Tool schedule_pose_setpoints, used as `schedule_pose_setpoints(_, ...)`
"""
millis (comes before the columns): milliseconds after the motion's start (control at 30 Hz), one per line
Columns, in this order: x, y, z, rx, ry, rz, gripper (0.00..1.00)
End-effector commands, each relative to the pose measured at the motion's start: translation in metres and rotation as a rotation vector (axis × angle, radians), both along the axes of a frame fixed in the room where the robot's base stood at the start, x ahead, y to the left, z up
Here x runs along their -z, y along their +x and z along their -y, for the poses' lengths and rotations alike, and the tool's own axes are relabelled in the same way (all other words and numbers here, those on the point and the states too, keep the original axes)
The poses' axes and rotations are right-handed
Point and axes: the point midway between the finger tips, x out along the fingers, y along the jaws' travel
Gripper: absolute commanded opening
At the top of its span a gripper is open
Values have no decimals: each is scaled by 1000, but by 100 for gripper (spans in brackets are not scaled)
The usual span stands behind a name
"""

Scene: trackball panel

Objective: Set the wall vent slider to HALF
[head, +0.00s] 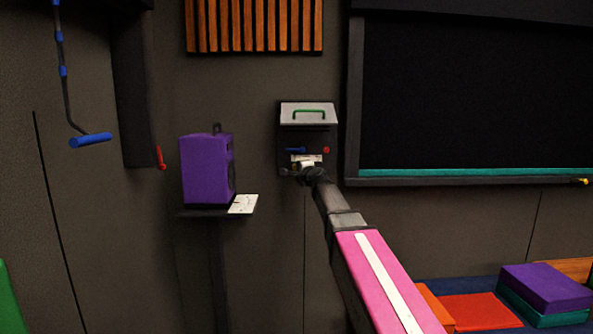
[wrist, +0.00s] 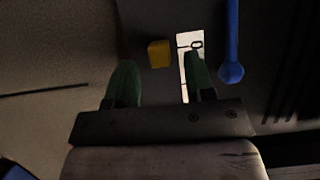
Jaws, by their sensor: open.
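My gripper (head: 308,166) is at the panel's lower part in the head view, in front of a white label (head: 300,157). In the wrist view my gripper (wrist: 159,63) is open, with green fingers apart. A small yellow block (wrist: 159,53), which looks like the slider knob, shows between the fingertips. I cannot tell whether they touch it. The marked white label (wrist: 184,42) is partly hidden by the right finger, so its words cannot be read.
In the wrist view the blue lever (wrist: 231,45) is close to the right finger. A purple speaker (head: 208,170) stands on a shelf (head: 203,213) left of the panel. A dark framed board (head: 470,90) is at the right. Coloured blocks (head: 540,290) lie at lower right.

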Motion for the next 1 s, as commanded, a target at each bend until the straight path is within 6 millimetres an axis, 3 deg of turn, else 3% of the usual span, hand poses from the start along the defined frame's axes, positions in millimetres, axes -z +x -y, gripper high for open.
schedule_pose_setpoints(133, 0, 17, -7, 0, 0, 0, 49)
schedule_pose_setpoints(433, 0, 18, -8, 0, -1, 0, 49)
schedule_pose_setpoints(467, 0, 18, -8, 0, -1, 0, 42)
schedule_pose_setpoints(600, 0, 18, -8, 0, -1, 0, 0)
schedule_pose_setpoints(833, 1, 18, -3, 1, -1, -1, 0)
schedule_pose_setpoints(1000, 1, 18, 19, 2, -2, -1, 0)
